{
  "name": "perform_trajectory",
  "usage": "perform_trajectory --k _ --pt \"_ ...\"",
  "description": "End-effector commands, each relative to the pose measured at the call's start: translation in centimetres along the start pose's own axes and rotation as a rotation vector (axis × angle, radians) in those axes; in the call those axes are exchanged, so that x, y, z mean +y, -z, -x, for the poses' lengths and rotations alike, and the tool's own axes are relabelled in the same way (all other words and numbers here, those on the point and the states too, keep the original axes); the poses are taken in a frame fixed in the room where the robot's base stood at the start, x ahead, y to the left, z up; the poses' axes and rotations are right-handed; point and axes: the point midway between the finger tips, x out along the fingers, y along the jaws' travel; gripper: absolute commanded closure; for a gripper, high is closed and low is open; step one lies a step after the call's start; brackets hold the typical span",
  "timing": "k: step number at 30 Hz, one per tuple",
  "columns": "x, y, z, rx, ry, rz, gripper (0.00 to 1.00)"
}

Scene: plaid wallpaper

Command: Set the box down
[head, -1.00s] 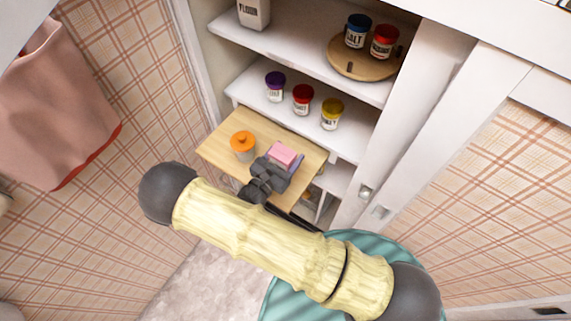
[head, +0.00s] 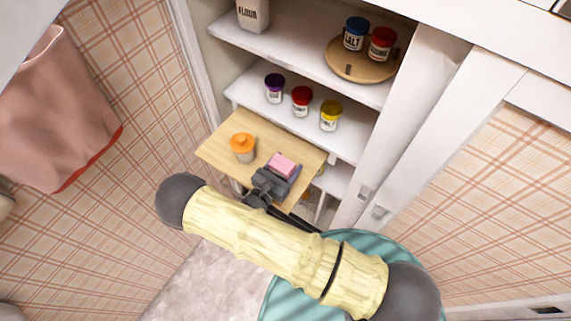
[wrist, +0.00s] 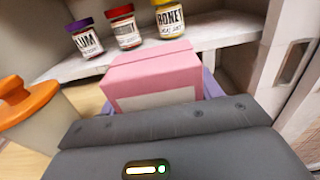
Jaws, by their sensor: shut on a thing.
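A pink box (head: 282,164) with a pale label sits between the fingers of my gripper (head: 276,179). The gripper is shut on it. In the wrist view the pink box (wrist: 160,80) rises beyond the dark gripper body (wrist: 175,140), with bluish-purple parts at its sides. The box is over the right part of a light wooden pull-out board (head: 222,150). I cannot tell whether its underside touches the board, as the gripper hides it.
A jar with an orange lid (head: 242,147) stands on the board, left of the box. Purple (head: 274,88), red (head: 301,101) and yellow (head: 330,116) lidded jars stand on the shelf behind. A cabinet door (head: 410,120) is at the right. The board's front left is clear.

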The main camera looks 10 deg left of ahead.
Motion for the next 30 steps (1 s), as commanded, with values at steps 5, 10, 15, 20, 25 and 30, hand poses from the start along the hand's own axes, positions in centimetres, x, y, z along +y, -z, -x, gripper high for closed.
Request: perform_trajectory --k 5,10,15,20,25,30 --pt "0.0 0.3 0.0 -0.001 0.0 0.0 0.62" --pt "0.0 0.3 0.0 0.0 0.0 0.0 0.15" --pt "0.0 0.2 0.0 0.0 0.0 0.0 0.15" --pt "0.0 0.0 0.0 0.0 0.0 0.0 0.15" --pt "0.1 0.2 1.4 0.0 -0.002 -0.001 0.15" --pt "0.1 0.3 4.6 0.001 -0.003 -0.001 0.15"
